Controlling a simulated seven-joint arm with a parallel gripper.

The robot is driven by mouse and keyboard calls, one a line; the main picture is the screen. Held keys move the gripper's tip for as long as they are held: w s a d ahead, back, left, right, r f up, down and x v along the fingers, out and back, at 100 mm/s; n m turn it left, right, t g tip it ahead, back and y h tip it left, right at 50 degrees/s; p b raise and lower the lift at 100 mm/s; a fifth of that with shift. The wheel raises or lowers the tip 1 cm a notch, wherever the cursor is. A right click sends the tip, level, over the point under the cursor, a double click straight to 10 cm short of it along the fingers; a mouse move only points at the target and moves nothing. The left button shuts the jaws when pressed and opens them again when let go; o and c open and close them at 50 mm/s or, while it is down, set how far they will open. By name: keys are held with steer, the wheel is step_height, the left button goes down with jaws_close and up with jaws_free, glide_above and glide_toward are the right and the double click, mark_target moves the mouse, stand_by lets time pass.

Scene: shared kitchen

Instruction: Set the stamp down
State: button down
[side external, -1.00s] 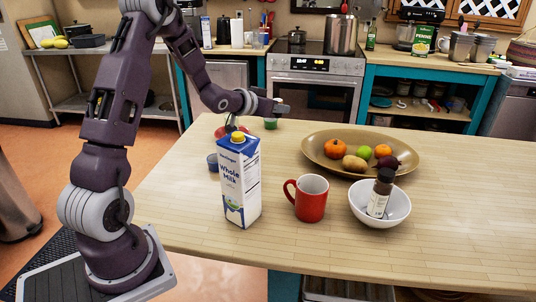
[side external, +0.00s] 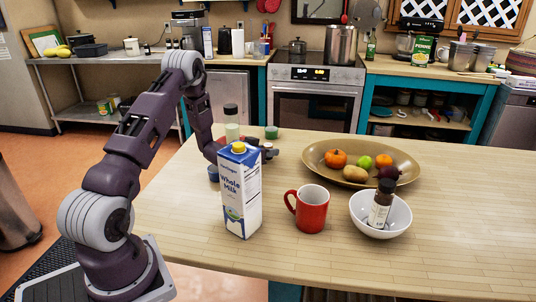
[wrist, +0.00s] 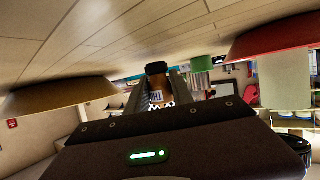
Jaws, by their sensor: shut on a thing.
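My gripper (side external: 267,150) is low over the left back part of the wooden counter (side external: 300,260), behind the milk carton. In the side view the stamp is too small and too hidden to make out clearly.
The milk carton (side external: 240,195) stands in front of my gripper. A green cup (side external: 271,132) and a dark-capped pale bottle (side external: 232,130) are close behind. A fruit platter (side external: 318,158), red mug (side external: 311,212) and white bowl (side external: 362,212) holding a jar lie to the right.

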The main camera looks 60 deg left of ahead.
steer(key=shift+f, duration=0.4)
steer(key=shift+f, duration=0.15)
steer(key=c, duration=1.1)
jaws_free()
steer(key=shift+f, duration=0.1)
steer(key=v, duration=0.6)
steer(key=shift+s+d+f, duration=0.1)
steer(key=shift+d+f, duration=0.2)
steer(key=shift+d, duration=0.1)
steer(key=shift+o, duration=0.4)
steer(key=shift+s+d+r, duration=0.15)
steer(key=shift+s+r, duration=0.05)
steer(key=shift+s, duration=0.2)
